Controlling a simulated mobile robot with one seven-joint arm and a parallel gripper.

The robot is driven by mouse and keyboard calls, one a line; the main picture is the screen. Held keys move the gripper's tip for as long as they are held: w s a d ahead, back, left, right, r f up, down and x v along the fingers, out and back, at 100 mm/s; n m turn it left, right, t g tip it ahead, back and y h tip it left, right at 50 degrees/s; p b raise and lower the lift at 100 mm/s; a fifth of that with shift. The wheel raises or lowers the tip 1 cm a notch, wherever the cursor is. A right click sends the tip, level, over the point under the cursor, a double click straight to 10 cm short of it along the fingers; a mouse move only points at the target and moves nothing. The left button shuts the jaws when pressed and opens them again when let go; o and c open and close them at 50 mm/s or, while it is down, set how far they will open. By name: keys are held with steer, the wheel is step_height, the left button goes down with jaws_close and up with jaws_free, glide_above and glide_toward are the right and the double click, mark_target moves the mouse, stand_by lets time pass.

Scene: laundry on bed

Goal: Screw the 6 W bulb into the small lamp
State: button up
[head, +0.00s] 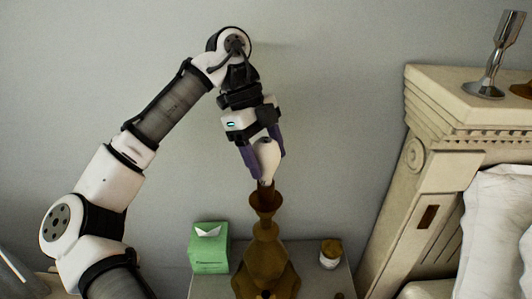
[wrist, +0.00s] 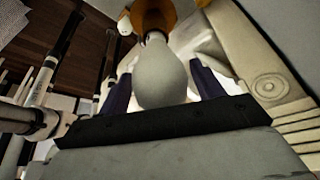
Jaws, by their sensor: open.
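The white bulb (head: 265,158) stands upright at the top of the brown small lamp (head: 265,262), its lower end at the lamp's socket. I cannot tell how far the base sits in the socket. My gripper (head: 264,160) points down over the bulb, with one purple finger on each side of it. The fingers are open. In the wrist view the bulb (wrist: 160,75) lies between the two dark fingers, with gaps beside it. Part of the brown lamp (wrist: 155,15) shows beyond the bulb. No wattage mark is readable.
The lamp stands on a nightstand (head: 338,282) between a green tissue box (head: 210,248) and a small jar with a brown lid (head: 330,254). A carved headboard (head: 440,130) and white pillow (head: 497,225) are at right. A metal holder (head: 492,65) stands on the headboard's top.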

steer(key=n+t, duration=0.1)
steer(key=n, duration=0.2)
steer(key=n+t, duration=0.1)
steer(key=n, duration=0.2)
steer(key=shift+h, duration=0.4)
steer(key=n+t, duration=0.1)
steer(key=n, duration=0.2)
steer(key=n+t, duration=0.1)
steer(key=n, duration=0.2)
steer(key=shift+t+y, duration=0.3)
steer(key=shift+t, duration=0.1)
steer(key=n+t+y, duration=0.1)
steer(key=n, duration=0.4)
steer(key=n+y, duration=0.1)
steer(key=n, duration=0.1)
steer(key=n+t, duration=0.1)
steer(key=n, duration=0.1)
steer(key=shift+n+y, duration=0.4)
steer(key=c, duration=0.8)
steer(key=shift+m+h, duration=0.6)
steer(key=shift+m, duration=1.1)
